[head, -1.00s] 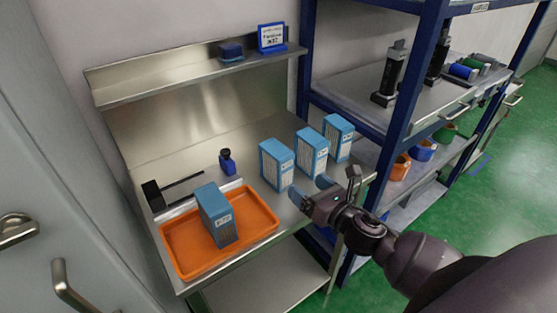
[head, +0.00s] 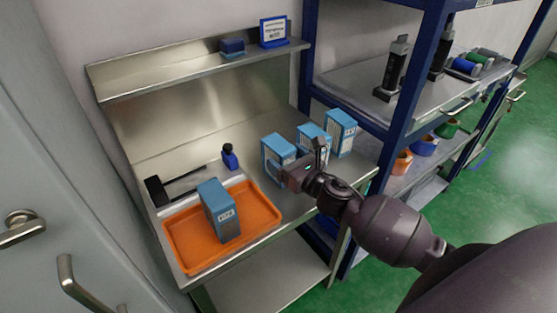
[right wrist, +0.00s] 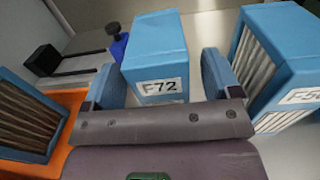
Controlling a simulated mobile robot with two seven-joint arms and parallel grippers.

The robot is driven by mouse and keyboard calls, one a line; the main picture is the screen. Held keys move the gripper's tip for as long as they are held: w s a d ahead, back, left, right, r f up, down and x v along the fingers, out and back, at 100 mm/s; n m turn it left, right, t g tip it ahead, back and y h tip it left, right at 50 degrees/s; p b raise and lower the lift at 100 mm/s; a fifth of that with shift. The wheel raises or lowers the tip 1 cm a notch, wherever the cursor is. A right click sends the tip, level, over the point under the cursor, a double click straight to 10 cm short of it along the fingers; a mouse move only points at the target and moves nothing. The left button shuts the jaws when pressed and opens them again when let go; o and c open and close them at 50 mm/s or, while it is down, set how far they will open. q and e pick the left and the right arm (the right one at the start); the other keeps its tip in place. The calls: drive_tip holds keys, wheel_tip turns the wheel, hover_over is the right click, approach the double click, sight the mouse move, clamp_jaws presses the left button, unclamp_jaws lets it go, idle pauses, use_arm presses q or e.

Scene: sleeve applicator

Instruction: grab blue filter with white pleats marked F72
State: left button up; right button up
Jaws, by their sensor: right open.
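The blue filter marked F72 (right wrist: 155,55) stands upright in the right wrist view, its label facing me. In the head view it is the leftmost box (head: 277,146) of the row on the steel bench. My right gripper (right wrist: 161,80) is open, with one blue fingertip on each side of the F72 filter's label end. In the head view the right gripper (head: 283,170) is at the near side of this filter. I cannot tell whether the fingers touch it. The filter's pleats are hardly visible. My left gripper is not in view.
Two similar blue filters (head: 341,131) stand to the right; the nearer one (right wrist: 280,55) is close to my right finger. Another blue filter (head: 219,210) stands in an orange tray (head: 185,258). A small blue bottle (head: 229,157) is behind the tray. A blue-framed rack (head: 393,110) stands right.

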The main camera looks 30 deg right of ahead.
drive_tip(key=shift+w+a, duration=0.15)
drive_tip(key=shift+w, duration=0.55)
drive_tip(key=shift+w+a, duration=0.1)
drive_tip(key=shift+w, duration=0.55)
drive_tip(key=shift+c, duration=0.2)
drive_tip(key=c, duration=1)
drive_tip(key=shift+c, duration=0.2)
